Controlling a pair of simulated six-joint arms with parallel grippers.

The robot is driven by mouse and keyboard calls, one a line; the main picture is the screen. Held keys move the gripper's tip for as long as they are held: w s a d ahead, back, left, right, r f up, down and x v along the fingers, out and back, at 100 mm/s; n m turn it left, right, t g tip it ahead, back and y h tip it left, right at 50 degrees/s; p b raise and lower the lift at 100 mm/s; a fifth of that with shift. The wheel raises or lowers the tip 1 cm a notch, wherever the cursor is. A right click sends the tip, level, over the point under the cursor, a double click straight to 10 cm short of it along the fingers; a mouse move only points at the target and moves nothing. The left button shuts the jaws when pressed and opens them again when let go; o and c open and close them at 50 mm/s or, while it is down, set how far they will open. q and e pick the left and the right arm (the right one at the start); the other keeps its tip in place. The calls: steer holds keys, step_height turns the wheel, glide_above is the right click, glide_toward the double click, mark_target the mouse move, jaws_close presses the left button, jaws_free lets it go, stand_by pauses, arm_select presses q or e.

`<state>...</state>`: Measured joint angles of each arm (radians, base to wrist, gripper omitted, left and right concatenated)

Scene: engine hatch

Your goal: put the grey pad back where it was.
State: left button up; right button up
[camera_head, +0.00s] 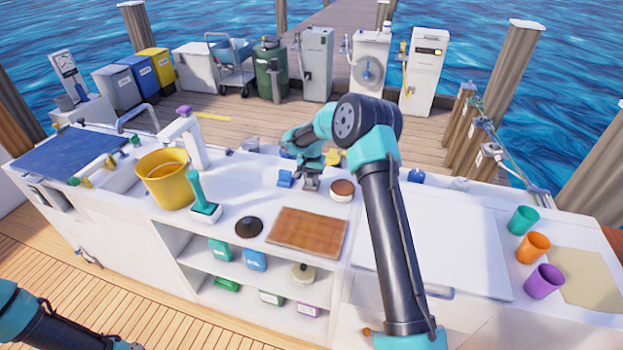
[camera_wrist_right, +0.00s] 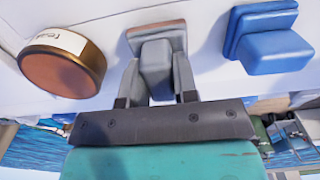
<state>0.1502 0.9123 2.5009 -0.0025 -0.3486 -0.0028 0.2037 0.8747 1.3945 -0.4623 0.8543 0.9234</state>
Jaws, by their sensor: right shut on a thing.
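The grey pad (camera_wrist_right: 155,66) is a small grey block with a wider, reddish-brown-edged end, seen in the right wrist view. My right gripper (camera_wrist_right: 157,82) is shut on it, one finger on each side. In the head view the right gripper (camera_head: 311,176) is over the white counter, with the grey pad (camera_head: 311,185) below it. I cannot tell whether the pad touches the counter. Only part of my left arm shows at the lower left; its gripper is out of view.
A blue pad (camera_head: 286,178) is close on the left of the grey one, and a round brown-topped tin (camera_head: 342,189) on the right. A brown board (camera_head: 307,232) and a dark disc (camera_head: 248,227) lie nearer. A teal-handled tool (camera_head: 203,198) stands beside a yellow bucket (camera_head: 163,184).

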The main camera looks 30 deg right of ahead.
mark_target(311, 175)
steer(key=shift+f, duration=0.3)
steer(key=shift+f, duration=0.1)
steer(key=o, duration=1)
step_height(311, 175, up, 12)
steer(key=shift+r, duration=0.1)
stand_by(0.5)
